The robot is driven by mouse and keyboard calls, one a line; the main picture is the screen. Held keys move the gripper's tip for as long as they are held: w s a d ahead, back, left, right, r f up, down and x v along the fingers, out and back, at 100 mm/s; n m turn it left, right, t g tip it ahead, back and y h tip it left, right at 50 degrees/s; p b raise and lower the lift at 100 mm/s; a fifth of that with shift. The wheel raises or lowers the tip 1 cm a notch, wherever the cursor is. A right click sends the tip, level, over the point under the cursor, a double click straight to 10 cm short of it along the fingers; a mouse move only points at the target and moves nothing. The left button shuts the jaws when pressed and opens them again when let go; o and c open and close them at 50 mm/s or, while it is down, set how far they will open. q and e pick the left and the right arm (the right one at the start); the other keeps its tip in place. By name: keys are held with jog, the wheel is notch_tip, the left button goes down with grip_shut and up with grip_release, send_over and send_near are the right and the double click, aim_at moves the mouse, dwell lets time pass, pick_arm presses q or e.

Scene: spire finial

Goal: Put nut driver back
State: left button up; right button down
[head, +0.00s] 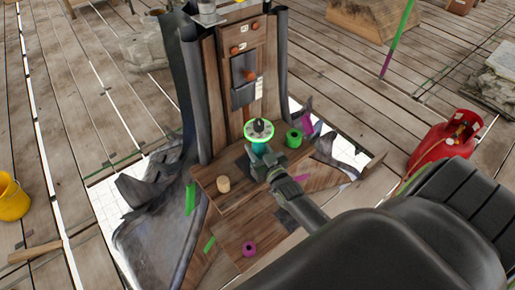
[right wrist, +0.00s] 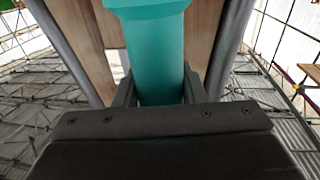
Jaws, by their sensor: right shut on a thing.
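The nut driver (head: 258,149) appears as a teal cylinder in front of the wooden upright, and its thick teal body also fills the middle of the right wrist view (right wrist: 157,60), with a wider collar at the top. My right gripper (head: 264,164) is shut around this teal body, which stands about upright. A pale disc with a green rim and dark centre (head: 259,131) shows directly above the teal part; I cannot tell whether they are joined. A dark pocket (head: 243,80) hangs on the upright, with an orange-brown knob at it. My left gripper is not in view.
A small wooden platform (head: 228,205) lies below my gripper, with a tan cork-like piece (head: 223,184) on it. A green cylinder (head: 294,138) stands beside the disc. Dark crumpled sheeting (head: 150,235) surrounds the upright. A red gas bottle (head: 446,140) stands at right, a yellow bucket (head: 12,197) at left.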

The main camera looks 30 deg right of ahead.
jog(key=c, duration=0.9)
grip_release()
jog(key=shift+s, duration=0.1)
jog(key=s+a+b, duration=0.1)
jog(key=s+b, duration=0.2)
jog(key=s, duration=0.8)
jog(key=shift+s+f, duration=0.15)
jog(key=shift+s, duration=0.25)
